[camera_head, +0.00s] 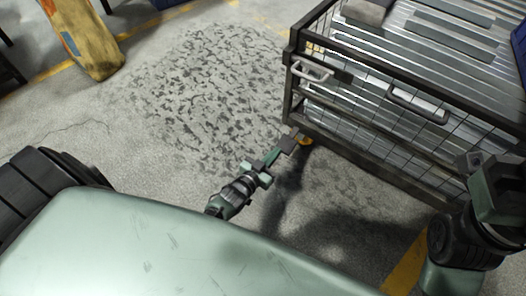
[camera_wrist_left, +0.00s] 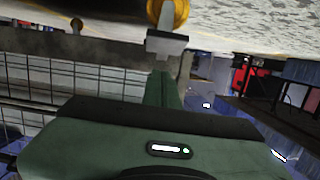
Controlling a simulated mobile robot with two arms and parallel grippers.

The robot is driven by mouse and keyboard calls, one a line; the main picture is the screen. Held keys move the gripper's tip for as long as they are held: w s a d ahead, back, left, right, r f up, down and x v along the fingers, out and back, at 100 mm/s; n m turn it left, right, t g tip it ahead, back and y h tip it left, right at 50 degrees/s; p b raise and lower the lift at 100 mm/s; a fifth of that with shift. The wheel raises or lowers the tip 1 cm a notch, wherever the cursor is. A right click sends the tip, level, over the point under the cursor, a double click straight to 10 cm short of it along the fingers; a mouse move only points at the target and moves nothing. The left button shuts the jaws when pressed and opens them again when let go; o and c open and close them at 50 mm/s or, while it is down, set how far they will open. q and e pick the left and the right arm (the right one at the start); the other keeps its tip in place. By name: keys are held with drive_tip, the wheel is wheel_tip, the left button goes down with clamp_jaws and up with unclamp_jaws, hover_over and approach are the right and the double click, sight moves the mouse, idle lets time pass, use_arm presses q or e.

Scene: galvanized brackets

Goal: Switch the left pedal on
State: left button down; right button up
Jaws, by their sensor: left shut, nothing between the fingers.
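The left pedal (camera_head: 288,144) is a small grey plate by the yellow caster at the near left corner of the wire-sided cart. In the left wrist view the pedal (camera_wrist_left: 166,44) shows as a pale plate just beyond the fingertips, below the yellow caster wheel (camera_wrist_left: 170,12). My left gripper (camera_head: 274,156) is shut and empty, its green fingers (camera_wrist_left: 160,88) pointing at the pedal. The fingertips overlap or meet the pedal's near edge; I cannot tell whether they touch. The pedal's tilt is not clear. Of my right arm only links show at the right edge; its gripper is out of view.
The cart (camera_head: 375,140) with a dark frame, mesh sides and handles holds long metal brackets. A worn yellow post (camera_head: 85,38) stands at the upper left. Floor left of the cart is open, with dark stains. Yellow floor lines run behind and at the lower right.

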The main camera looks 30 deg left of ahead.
use_arm(q)
drive_tip(key=f+p+v, duration=0.1)
drive_tip(key=v, duration=0.5)
drive_tip(key=shift+s+f, duration=0.25)
drive_tip(key=shift+f, duration=0.3)
drive_tip(key=shift+a, duration=0.1)
